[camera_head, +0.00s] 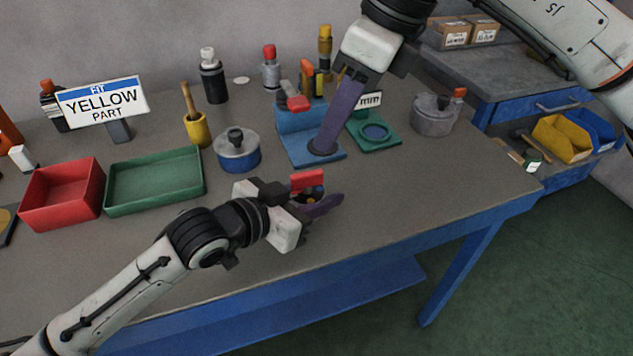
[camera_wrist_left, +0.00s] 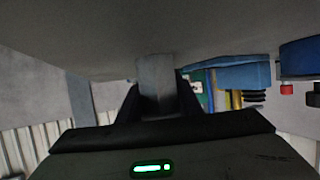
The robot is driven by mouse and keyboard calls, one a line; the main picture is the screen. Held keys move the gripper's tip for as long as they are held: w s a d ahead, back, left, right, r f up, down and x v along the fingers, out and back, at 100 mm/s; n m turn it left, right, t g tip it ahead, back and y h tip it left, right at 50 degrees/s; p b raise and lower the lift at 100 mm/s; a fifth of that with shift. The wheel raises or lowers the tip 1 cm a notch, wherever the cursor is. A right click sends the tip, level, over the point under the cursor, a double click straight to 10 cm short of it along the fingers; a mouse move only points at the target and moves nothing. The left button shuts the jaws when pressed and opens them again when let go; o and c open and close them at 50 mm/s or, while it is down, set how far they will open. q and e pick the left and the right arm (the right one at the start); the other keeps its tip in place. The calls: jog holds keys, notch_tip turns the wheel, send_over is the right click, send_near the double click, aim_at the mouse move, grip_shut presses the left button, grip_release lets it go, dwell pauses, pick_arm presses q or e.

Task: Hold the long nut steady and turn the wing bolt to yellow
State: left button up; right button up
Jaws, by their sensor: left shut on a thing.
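My left gripper (camera_head: 318,207), with purple fingers, is shut on the grey long nut above the front part of the table. In the left wrist view, the long nut (camera_wrist_left: 155,85) stands between the dark fingers. A red wing bolt (camera_head: 307,180) shows on top at the gripper, with a dark and orange part below it. Its colour marks are too small to read. My right gripper (camera_head: 323,148) points down at the blue fixture, behind and above the left one. Its fingers overlap in this view, so its opening is hidden. It is apart from the wing bolt.
A blue fixture (camera_head: 296,120) and a green plate (camera_head: 389,137) stand behind the grippers. A blue pot (camera_head: 239,153), green tray (camera_head: 155,181) and red tray (camera_head: 62,195) are at the left. A sign (camera_head: 103,100) reads "FIT YELLOW PART". The table's front right is clear.

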aim_at(308, 173)
jog(key=a+f+m, duration=0.1)
jog(key=f+m, duration=0.2)
jog(key=m, duration=0.6)
jog(key=w+a+f+m+g, duration=0.1)
jog(key=f+m, duration=0.2)
jog(key=m, duration=0.7)
jog(key=a+f+m+g, duration=0.1)
jog(key=f+m, duration=0.2)
jog(key=m, duration=0.6)
jog(key=shift+w+a+f+y, duration=0.2)
jog(key=shift+w+f+y, duration=0.05)
jog(key=shift+y, duration=0.05)
grip_shut()
